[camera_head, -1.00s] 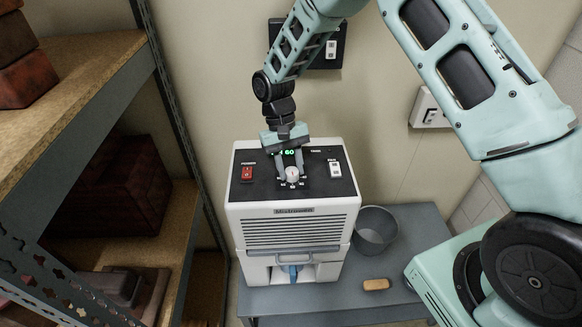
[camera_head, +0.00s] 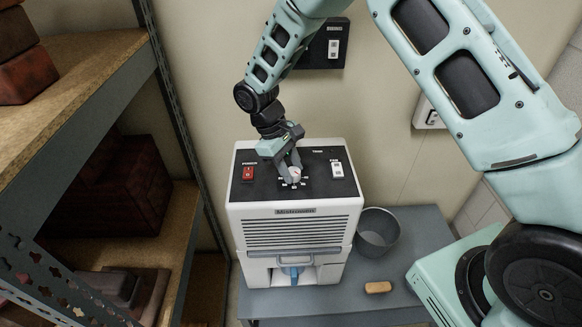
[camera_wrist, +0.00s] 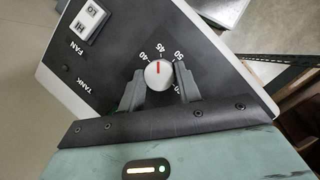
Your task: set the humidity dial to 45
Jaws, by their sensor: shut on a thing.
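The humidity dial (camera_wrist: 159,75) is a round pale knob with a red pointer line. In the wrist view the line points at about the 45 mark, between 40 and 50. The dial also shows in the head view (camera_head: 296,174), on the black top panel of a white dehumidifier (camera_head: 241,215). My gripper (camera_wrist: 160,70) is shut on the dial, with one grey finger on each side of it. In the head view my gripper (camera_head: 291,170) comes down from above and tilts. It hides the panel's green display.
A red power switch (camera_head: 248,173) and a white fan switch (camera_head: 336,169) flank the dial. The dehumidifier stands on a grey table (camera_head: 330,301) with a grey bucket (camera_head: 377,233) and a tan block (camera_head: 378,287). Shelving (camera_head: 95,75) stands close on the left.

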